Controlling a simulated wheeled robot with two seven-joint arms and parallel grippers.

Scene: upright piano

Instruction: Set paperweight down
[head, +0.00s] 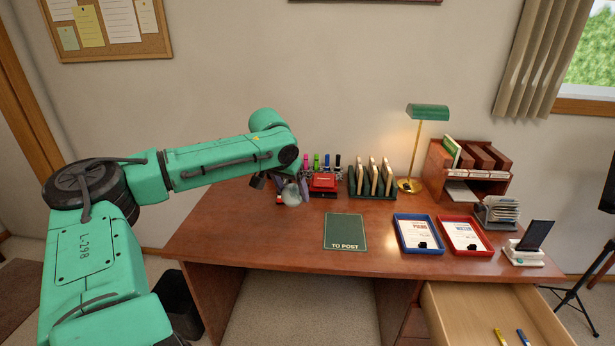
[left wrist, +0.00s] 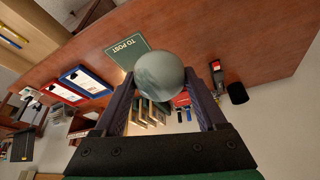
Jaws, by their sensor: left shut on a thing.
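The paperweight, a rounded grey-green glassy ball (left wrist: 160,74), sits between the two dark fingers of my left gripper (left wrist: 171,80) in the left wrist view. The gripper is shut on it. In the head view my left gripper (head: 289,186) is over the back left of the desk, and the paperweight (head: 292,195) shows pale at its tip, partly hidden by the arm. I cannot tell whether it touches the desk. A green "TO POST" mat (head: 345,232) lies bare at the desk's middle, right of the gripper. My right gripper is not in view.
The wooden desk (head: 290,245) is clear left and in front of the mat. A red item (head: 323,182), a letter rack (head: 370,197), and a lamp (head: 411,184) stand behind. Blue (head: 399,241) and red (head: 485,251) trays lie right. A drawer (head: 460,318) is open.

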